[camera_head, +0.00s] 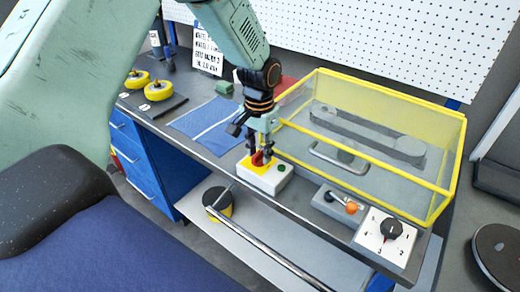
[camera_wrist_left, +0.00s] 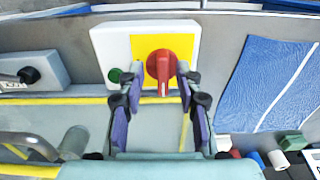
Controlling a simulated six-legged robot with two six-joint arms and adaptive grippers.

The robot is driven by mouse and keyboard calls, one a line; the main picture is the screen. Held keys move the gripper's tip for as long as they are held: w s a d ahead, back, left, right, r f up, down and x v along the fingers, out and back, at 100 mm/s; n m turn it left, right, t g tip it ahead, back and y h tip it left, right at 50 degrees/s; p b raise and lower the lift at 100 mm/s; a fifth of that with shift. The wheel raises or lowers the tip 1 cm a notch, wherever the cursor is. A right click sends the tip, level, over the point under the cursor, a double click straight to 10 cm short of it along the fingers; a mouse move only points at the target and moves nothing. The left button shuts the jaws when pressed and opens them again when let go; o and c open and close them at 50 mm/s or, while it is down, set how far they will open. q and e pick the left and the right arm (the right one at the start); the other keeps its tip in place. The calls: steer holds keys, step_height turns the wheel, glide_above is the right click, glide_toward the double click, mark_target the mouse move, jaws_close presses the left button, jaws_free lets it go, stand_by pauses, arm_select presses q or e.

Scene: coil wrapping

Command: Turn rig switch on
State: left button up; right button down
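The rig switch is a red rotary knob (camera_head: 257,159) on a yellow plate, on a white box (camera_head: 270,181) with a green button (camera_head: 281,168). In the left wrist view the red knob (camera_wrist_left: 161,70) has its handle pointing down the picture. My left gripper (camera_head: 260,153) is over the box, its fingers pointing down at the knob. In the left wrist view its two fingers (camera_wrist_left: 157,80) stand apart on either side of the knob. The right finger is close to the knob; I cannot tell whether it touches. My right gripper is not in view.
A yellow-framed clear guard (camera_head: 443,140) with a grey handle stands right behind the box. A lever unit with an orange knob (camera_head: 351,208) and a dial panel (camera_head: 371,239) lie to the right. A blue cloth (camera_head: 207,122) lies left. A roller (camera_head: 217,200) is below the bench edge.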

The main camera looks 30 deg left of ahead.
arm_select(q)
steer(key=shift+w+a+f, duration=0.1)
steer(key=shift+a+f, duration=0.1)
steer(key=shift+a, duration=0.1)
steer(key=shift+c, duration=0.2)
steer(key=shift+a, duration=0.1)
steer(key=shift+c, duration=0.7)
steer(key=shift+d+r, duration=0.1)
steer(key=shift+d, duration=0.2)
steer(key=c, duration=0.5)
steer(key=shift+a, duration=0.15)
jaws_close()
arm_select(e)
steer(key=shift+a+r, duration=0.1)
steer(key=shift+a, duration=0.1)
